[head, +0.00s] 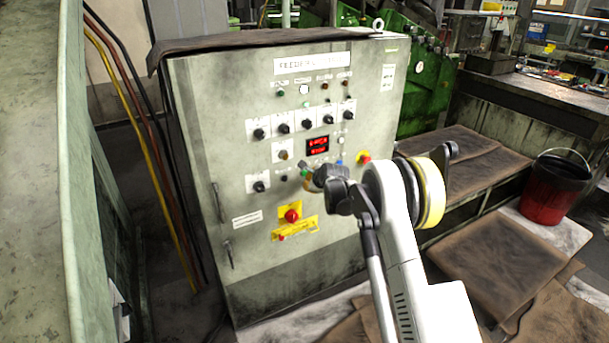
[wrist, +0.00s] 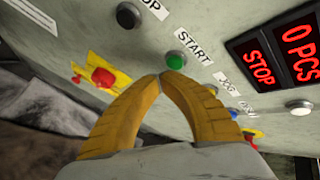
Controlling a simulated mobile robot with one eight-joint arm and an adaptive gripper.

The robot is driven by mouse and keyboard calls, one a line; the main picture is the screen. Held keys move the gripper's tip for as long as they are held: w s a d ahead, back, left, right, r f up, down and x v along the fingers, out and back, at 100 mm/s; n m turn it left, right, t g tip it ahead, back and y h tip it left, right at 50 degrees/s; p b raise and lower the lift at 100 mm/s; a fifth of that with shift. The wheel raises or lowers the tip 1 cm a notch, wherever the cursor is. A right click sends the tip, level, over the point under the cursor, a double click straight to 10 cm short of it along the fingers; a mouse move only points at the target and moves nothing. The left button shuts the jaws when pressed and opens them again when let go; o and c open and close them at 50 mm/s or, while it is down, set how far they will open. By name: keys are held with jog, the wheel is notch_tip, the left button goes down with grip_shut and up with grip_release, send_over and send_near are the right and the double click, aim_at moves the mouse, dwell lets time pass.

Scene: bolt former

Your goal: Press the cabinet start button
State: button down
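The grey control cabinet (head: 205,125) stands upright in the middle of the head view. In the wrist view the green start button (wrist: 176,62) sits on the panel, with a START label beside it. My gripper (wrist: 160,76) is shut and empty, its two yellow fingers meeting at the tips. The tips are just below the green button in the wrist view; I cannot tell whether they touch it. In the head view my gripper (head: 308,176) is at the panel front, below the red display, and the button area is crowded and too small to read clearly.
A black button (wrist: 128,15) and a red emergency button (wrist: 103,77) on a yellow plate lie to the left in the wrist view. A red display (wrist: 277,53) reads STOP and 0 PCS. A red bucket (head: 548,190) stands at right in the head view.

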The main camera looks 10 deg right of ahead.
jog(key=shift+w, duration=0.15)
dwell(0.7)
jog(key=shift+w+a, duration=0.15)
jog(key=shift+w, duration=0.15)
